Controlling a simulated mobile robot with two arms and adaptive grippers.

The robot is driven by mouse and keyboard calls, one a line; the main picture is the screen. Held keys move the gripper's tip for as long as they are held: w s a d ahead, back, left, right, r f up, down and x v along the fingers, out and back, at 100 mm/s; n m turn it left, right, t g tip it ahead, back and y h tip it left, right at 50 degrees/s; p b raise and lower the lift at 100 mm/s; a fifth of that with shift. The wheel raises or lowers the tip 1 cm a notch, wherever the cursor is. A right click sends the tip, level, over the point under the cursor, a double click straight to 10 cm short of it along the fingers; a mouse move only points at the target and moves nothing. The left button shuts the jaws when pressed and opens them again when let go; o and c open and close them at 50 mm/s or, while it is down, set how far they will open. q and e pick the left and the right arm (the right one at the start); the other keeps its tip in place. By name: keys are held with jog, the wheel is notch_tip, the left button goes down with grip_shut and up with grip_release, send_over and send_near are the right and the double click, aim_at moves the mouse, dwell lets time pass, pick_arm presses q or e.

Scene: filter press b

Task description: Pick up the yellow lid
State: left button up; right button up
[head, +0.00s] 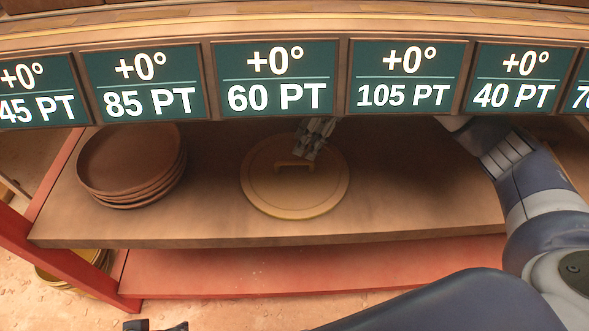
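The yellow lid (272,193) is a round, flat disc with a raised bar handle (292,165) near its middle. It lies flat on the wooden shelf, below the sign row. My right gripper (311,154) reaches in from the back under the signs, with its fingers just right of the handle and over the lid. I cannot tell whether it touches the lid or how far its fingers are apart. The middle of my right arm is hidden behind the signs. A small dark part at the bottom left edge may be my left gripper (156,326), mostly cut off.
A stack of brown plates (130,165) stands left of the lid on the wooden shelf (400,215). Signs (276,80) overhang the shelf's back. A red lower shelf (310,270) lies beneath, with yellowish round items (75,272) at lower left. Shelf right of the lid is clear.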

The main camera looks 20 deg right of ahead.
aim_at(282, 158)
jog(key=a, duration=0.4)
jog(key=b+x, duration=0.1)
jog(key=x, duration=0.4)
jog(key=shift+c, duration=0.6)
grip_shut()
